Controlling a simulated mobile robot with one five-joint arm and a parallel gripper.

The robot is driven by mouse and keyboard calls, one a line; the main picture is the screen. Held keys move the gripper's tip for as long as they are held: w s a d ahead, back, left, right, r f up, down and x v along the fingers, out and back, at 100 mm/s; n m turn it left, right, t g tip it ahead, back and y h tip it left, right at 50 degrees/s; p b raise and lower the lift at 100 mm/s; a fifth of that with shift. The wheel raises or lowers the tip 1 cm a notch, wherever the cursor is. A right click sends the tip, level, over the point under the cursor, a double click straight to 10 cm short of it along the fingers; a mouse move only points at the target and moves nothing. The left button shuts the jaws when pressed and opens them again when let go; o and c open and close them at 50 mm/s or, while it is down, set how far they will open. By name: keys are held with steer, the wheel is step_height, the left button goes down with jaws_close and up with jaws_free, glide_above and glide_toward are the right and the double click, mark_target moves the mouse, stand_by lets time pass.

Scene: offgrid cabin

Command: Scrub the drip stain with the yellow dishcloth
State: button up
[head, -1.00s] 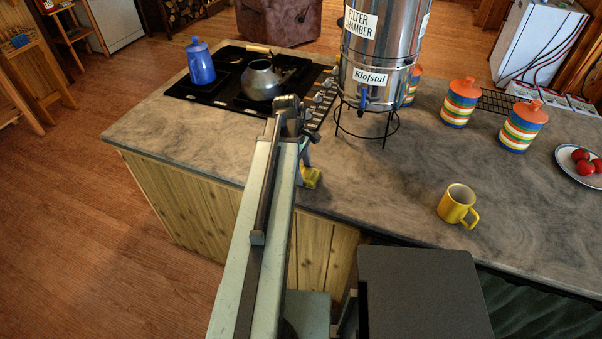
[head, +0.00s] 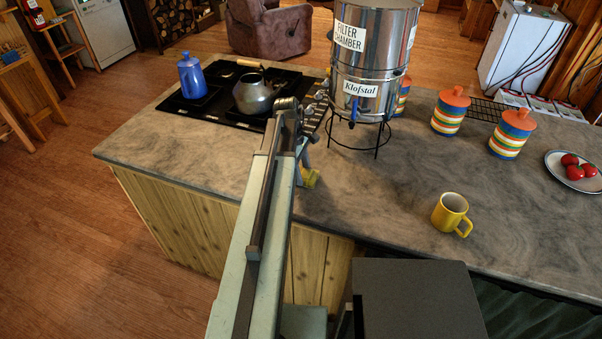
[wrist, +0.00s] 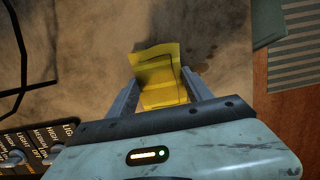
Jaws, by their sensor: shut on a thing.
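The yellow dishcloth (wrist: 160,72) is held between the two fingers of my gripper (wrist: 163,92) in the wrist view, with a folded part sticking out past the fingertips. In the head view the cloth (head: 310,178) shows as a small yellow patch at the end of my arm, over the counter near its front edge. My gripper is shut on it. A dark, blotchy patch (wrist: 201,52) on the counter, which looks like the drip stain, lies just beyond and to the right of the cloth in the wrist view. Whether the cloth touches the counter is unclear.
The steel water filter (head: 370,70) stands on a wire stand behind and right of my gripper. A yellow mug (head: 450,212) stands to the right. The counter between mug and gripper is clear.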

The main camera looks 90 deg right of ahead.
steer(key=shift+a, duration=0.1)
steer(key=shift+w+a, duration=0.55)
steer(key=shift+a, duration=1.15)
steer(key=shift+w+a, duration=0.5)
steer(key=shift+a, duration=1.25)
steer(key=shift+w+a, duration=0.55)
steer(key=shift+a, duration=1.15)
steer(key=shift+d, duration=0.1)
steer(key=shift+r+p, duration=0.25)
steer(key=shift+p, duration=0.15)
step_height(320, 180, up, 6)
steer(key=p, duration=0.5)
steer(key=shift+f+p, duration=0.2)
steer(key=shift+p, duration=0.1)
step_height(320, 180, up, 3)
steer(key=p, duration=0.3)
